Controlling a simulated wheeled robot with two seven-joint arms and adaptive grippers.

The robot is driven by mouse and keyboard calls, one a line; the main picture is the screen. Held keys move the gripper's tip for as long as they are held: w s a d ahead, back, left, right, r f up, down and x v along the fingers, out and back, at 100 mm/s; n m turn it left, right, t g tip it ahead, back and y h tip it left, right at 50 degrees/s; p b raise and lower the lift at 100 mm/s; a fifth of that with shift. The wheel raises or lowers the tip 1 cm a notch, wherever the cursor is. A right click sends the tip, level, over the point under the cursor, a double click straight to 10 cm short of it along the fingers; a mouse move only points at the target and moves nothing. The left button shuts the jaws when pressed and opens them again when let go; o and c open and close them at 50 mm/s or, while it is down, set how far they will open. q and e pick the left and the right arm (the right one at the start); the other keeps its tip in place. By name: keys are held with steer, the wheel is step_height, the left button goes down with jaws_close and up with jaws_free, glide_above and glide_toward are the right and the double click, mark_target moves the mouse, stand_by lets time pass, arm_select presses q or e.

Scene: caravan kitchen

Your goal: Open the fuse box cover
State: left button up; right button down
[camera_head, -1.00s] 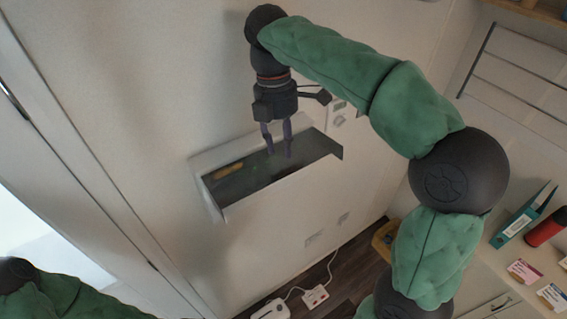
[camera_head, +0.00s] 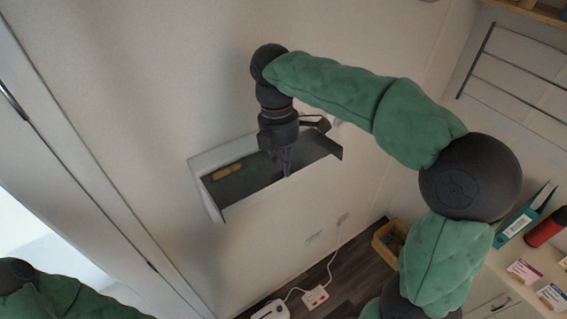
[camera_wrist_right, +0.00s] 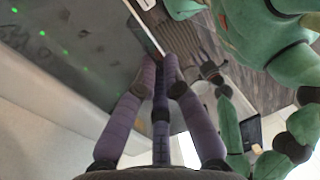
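The fuse box (camera_head: 208,192) is a white casing on the wall, left of centre in the head view. Its dark, see-through cover (camera_head: 240,188) shows a yellow item behind it and looks down over the casing. In the wrist view the dark cover (camera_wrist_right: 60,45) has green lights. My right gripper (camera_head: 284,172) points down at the cover's right half, its purple fingers overlapping the panel. In the wrist view its fingertips (camera_wrist_right: 161,68) are close together by a pale edge; whether they grip it is unclear. My left arm shows at lower left; its gripper is out of view.
A shelf at right holds a teal binder (camera_head: 523,215), a red bottle (camera_head: 545,228) and small boxes (camera_head: 523,271). A wire rack (camera_head: 515,85) hangs above. A yellow crate (camera_head: 381,243) and a power strip (camera_head: 316,297) are on the floor. The wall left of the box is clear.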

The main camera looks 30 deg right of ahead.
steer(key=s+f+t+b, duration=0.1)
steer(key=b, duration=0.1)
steer(key=f+b, duration=0.2)
steer(key=b, duration=0.1)
steer(key=s+f+t+b, duration=0.1)
steer(key=b, duration=0.1)
steer(key=shift+s+f+t, duration=0.3)
steer(key=shift+f, duration=0.05)
steer(key=c, duration=1.4)
jaws_free()
steer(key=shift+d, duration=0.1)
steer(key=shift+o, duration=0.2)
steer(key=shift+s, duration=0.1)
steer(key=shift+r, duration=0.1)
